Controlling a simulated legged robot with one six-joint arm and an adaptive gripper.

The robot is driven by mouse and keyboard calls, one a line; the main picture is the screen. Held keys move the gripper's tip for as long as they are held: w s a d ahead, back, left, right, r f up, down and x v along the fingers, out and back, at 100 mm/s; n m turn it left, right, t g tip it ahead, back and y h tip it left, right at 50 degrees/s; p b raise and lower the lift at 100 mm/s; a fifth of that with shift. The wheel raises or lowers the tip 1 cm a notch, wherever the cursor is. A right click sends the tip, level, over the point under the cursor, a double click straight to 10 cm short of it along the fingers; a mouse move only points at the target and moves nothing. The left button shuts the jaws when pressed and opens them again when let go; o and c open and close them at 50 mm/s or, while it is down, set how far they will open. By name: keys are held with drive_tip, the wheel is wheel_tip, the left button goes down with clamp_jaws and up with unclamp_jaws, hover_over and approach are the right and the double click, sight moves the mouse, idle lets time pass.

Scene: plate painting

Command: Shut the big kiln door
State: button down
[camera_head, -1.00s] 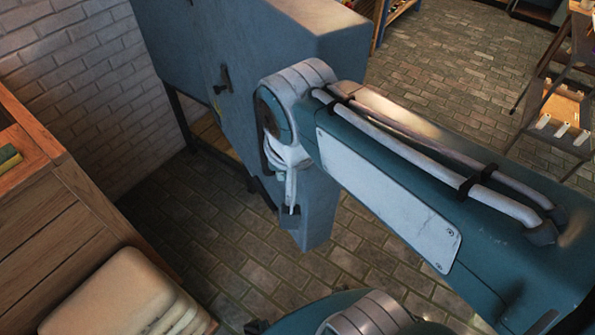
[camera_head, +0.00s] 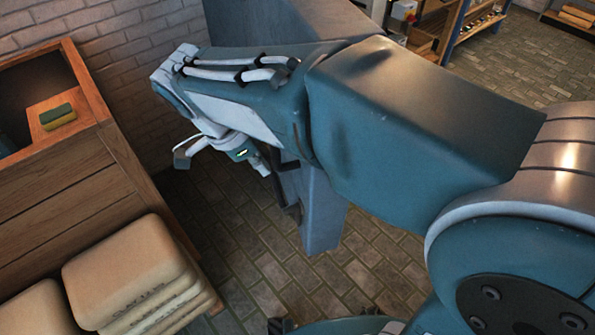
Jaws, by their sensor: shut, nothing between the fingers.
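The big kiln door (camera_head: 320,215) is a thick blue-grey panel standing out over the brick floor, behind my arm. Its top shows above the arm, and its lower end shows below the arm. My arm crosses most of its face, so its latch and the kiln opening are hidden. My gripper (camera_head: 183,154) hangs under the far end of the arm, left of the door panel, small and partly covered by the wrist. Its fingers look closed with nothing in them. I cannot tell whether any part of the arm touches the door.
A wooden cabinet (camera_head: 75,210) with a green and yellow sponge (camera_head: 57,117) stands at left. Stacked cream bags (camera_head: 135,270) lie in front of it. Brick floor (camera_head: 235,230) is clear between cabinet and door. Blue shelving (camera_head: 465,30) stands far back.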

approach(309, 197)
wheel_tip(309, 197, down, 4)
drive_tip(key=a, duration=0.2)
drive_tip(key=shift+w+d, duration=0.2)
drive_tip(key=shift+d, duration=1.55)
